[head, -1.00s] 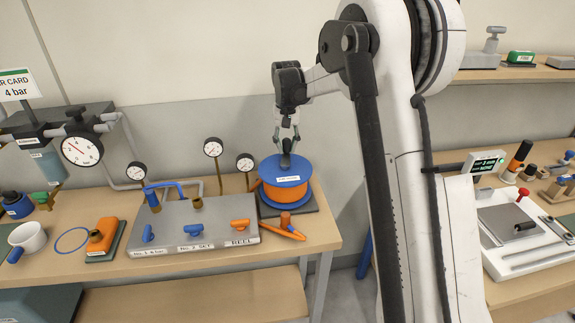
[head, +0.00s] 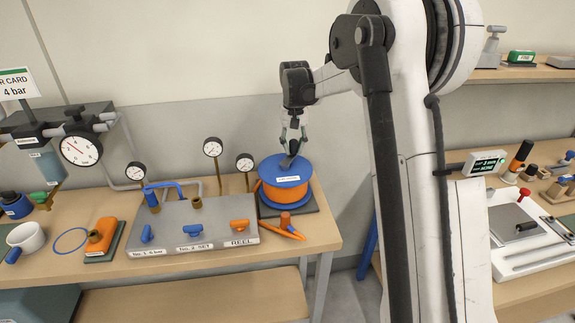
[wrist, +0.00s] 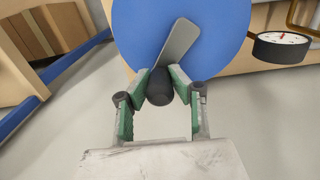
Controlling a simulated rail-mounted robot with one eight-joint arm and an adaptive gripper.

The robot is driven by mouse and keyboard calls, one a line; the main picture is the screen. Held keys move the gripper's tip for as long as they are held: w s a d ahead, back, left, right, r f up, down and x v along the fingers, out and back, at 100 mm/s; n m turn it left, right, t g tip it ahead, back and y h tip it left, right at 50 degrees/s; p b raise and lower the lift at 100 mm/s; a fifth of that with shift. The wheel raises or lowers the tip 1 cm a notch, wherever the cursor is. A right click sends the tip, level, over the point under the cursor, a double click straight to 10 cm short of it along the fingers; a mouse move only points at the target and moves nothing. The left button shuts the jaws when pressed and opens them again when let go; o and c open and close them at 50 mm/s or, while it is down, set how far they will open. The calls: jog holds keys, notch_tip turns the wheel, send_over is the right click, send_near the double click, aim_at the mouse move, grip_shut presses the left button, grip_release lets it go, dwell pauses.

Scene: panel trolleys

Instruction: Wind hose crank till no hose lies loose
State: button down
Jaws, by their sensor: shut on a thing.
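The hose reel (head: 283,191) stands at the right end of the left bench, with a blue top disc and orange hose wound beneath it. The crank (wrist: 182,42) is a grey arm on the blue disc (wrist: 140,20) with a dark knob (wrist: 159,88) at its outer end. My gripper (head: 291,146) is above the reel; in the wrist view its green-padded fingers (wrist: 159,82) are shut on the knob. A short orange hose end (head: 288,232) with an orange-brown fitting lies on the bench in front of the reel. The reel's far side is hidden.
A grey manifold block (head: 190,228) with blue and orange valve handles and gauges stands left of the reel. Further left are an orange block (head: 101,236), a blue ring (head: 70,240) and a white mug (head: 27,237). A second bench (head: 535,280) with tools is on the right.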

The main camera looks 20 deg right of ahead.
jog(key=shift+s+a, duration=0.1)
jog(key=shift+s+d, duration=0.3)
jog(key=shift+s, duration=0.15)
jog(key=shift+s+d+b, duration=0.25)
jog(key=shift+s+b, duration=0.1)
jog(key=shift+s, duration=0.2)
jog(key=shift+s, duration=0.55)
